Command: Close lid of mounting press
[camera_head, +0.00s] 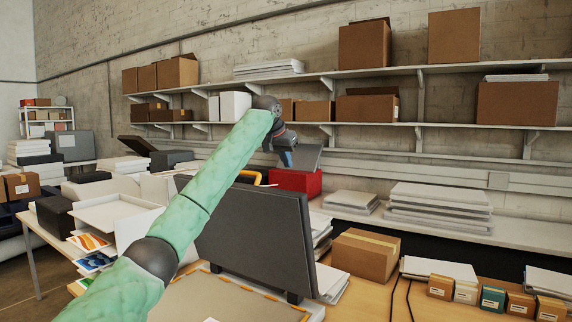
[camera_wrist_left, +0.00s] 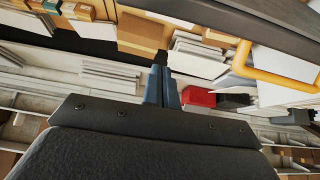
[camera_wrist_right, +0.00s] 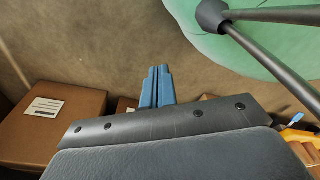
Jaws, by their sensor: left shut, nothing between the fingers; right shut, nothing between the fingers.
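The mounting press stands in front of me with its dark grey lid (camera_head: 262,240) raised and leaning back above the flat base (camera_head: 225,300). A yellow handle (camera_head: 249,176) shows at the lid's upper edge. In the left wrist view the lid's dark edge (camera_wrist_left: 255,14) and the yellow handle (camera_wrist_left: 262,70) are at the upper right. My left arm reaches across the lid. The left gripper (camera_head: 287,159) is shut and empty, beyond and above the lid's top edge, apart from the handle in the left wrist view (camera_wrist_left: 162,84). My right gripper (camera_wrist_right: 158,84) is shut and empty, outside the head view.
A red box (camera_head: 295,182) lies behind the left gripper. A cardboard box (camera_head: 360,254) and several small boxes (camera_head: 492,299) sit on the table to the right. A white tray (camera_head: 112,212) is at left. Shelves (camera_head: 350,128) line the wall. A brown box (camera_wrist_right: 50,125) shows in the right wrist view.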

